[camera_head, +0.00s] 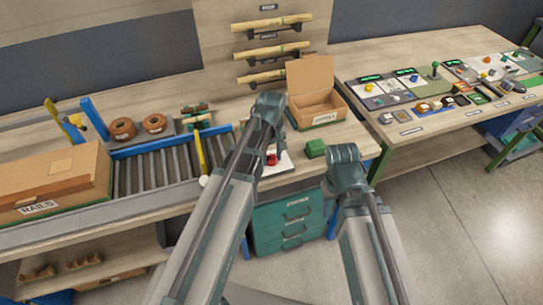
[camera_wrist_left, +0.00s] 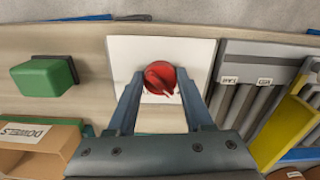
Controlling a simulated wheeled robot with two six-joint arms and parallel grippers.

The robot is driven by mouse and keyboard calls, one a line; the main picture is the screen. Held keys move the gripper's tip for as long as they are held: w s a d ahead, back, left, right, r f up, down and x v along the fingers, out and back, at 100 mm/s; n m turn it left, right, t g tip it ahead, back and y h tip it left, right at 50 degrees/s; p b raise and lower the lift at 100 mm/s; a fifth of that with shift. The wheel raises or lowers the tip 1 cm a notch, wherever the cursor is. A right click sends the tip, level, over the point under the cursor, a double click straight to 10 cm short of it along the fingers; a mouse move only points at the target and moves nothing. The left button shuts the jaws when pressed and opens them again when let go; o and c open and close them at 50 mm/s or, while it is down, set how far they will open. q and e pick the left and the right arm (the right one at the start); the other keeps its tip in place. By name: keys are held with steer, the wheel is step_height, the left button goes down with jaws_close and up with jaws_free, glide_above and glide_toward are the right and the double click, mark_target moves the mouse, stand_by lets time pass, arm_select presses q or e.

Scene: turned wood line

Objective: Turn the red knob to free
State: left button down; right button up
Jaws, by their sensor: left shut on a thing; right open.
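The red knob (camera_wrist_left: 162,78) sits on a white plate (camera_wrist_left: 190,48) in the left wrist view. Its raised grip runs slantwise in that view. My left gripper (camera_wrist_left: 158,77) is shut on the knob, with one finger at each side of it. In the head view the knob (camera_head: 271,159) shows small beside my left arm, on the white plate (camera_head: 284,164); the arm hides part of the plate and the left fingers. No free or locked marking can be read. My right arm shows at the lower middle, but its fingers are hidden.
A green block (camera_head: 315,148) stands right of the plate, near an open cardboard box (camera_head: 318,103). Left of the plate are a yellow bar (camera_head: 201,153) and a roller conveyor (camera_head: 150,170) with a rails box (camera_head: 55,185). Green drawers (camera_head: 290,220) are below.

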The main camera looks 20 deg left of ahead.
mark_target(272, 157)
arm_select(q)
steer(key=shift+c, duration=1.5)
jaws_free()
steer(key=shift+r, duration=0.1)
step_height(272, 157, up, 14)
steer(key=p, duration=1.4)
steer(key=shift+f, duration=0.2)
steer(key=s+d+f+m+b, duration=0.3)
steer(key=s+d+m, duration=0.2)
steer(key=s+m, duration=0.1)
steer(key=s+d+f+m+y+b, duration=0.1)
steer(key=s+d+f+m+b, duration=0.2)
steer(key=s+d+m, duration=0.2)
steer(key=s+m, duration=0.1)
steer(key=s, duration=0.2)
steer(key=shift+s, duration=0.25)
